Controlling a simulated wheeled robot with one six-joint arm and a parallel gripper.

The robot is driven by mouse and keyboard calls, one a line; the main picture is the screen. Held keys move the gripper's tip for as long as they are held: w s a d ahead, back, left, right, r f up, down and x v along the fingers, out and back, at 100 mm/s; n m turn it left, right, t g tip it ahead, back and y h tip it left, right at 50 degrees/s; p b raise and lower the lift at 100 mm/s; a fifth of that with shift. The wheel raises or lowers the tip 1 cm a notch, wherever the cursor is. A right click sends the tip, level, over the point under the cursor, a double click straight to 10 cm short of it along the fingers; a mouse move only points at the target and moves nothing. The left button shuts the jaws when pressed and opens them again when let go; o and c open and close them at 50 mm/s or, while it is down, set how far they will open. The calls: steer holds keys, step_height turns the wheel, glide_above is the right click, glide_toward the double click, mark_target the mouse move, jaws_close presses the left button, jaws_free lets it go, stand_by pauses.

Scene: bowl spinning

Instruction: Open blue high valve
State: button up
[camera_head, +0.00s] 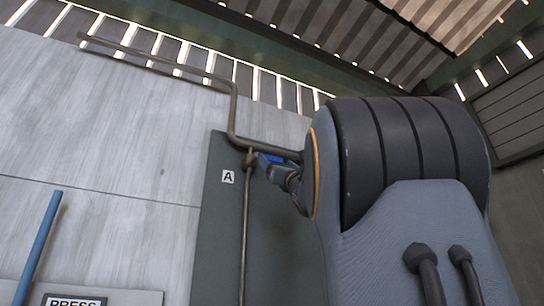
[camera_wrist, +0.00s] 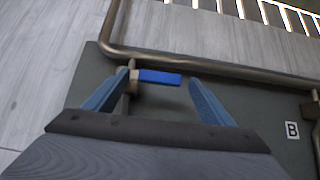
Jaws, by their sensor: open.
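The blue valve handle (camera_wrist: 160,76) sticks out to the right from a brass-coloured valve body (camera_wrist: 133,80) on a thin vertical pipe, across that pipe's line. My gripper (camera_wrist: 159,80) is open, with one blue finger at the valve body's left and the other just right of the handle's free end. The handle appears between the fingertips, and I see no clear grip on it. In the head view my gripper (camera_head: 266,167) is at the valve body (camera_head: 250,157), beside the label A, and my arm covers much of the panel to the right.
A thick bent pipe (camera_head: 232,110) runs along the wall and just above the valve. A label B (camera_wrist: 292,130) and another valve body (camera_wrist: 311,108) are at the right in the wrist view. A blue bar (camera_head: 40,240) and a PRESS sign (camera_head: 76,301) are at lower left.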

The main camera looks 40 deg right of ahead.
mark_target(274, 159)
steer(key=shift+p+x, duration=1.15)
steer(key=shift+x, duration=0.85)
steer(key=shift+d, duration=0.1)
steer(key=shift+c, duration=0.3)
steer(key=shift+h, duration=0.3)
steer(key=c, duration=1.5)
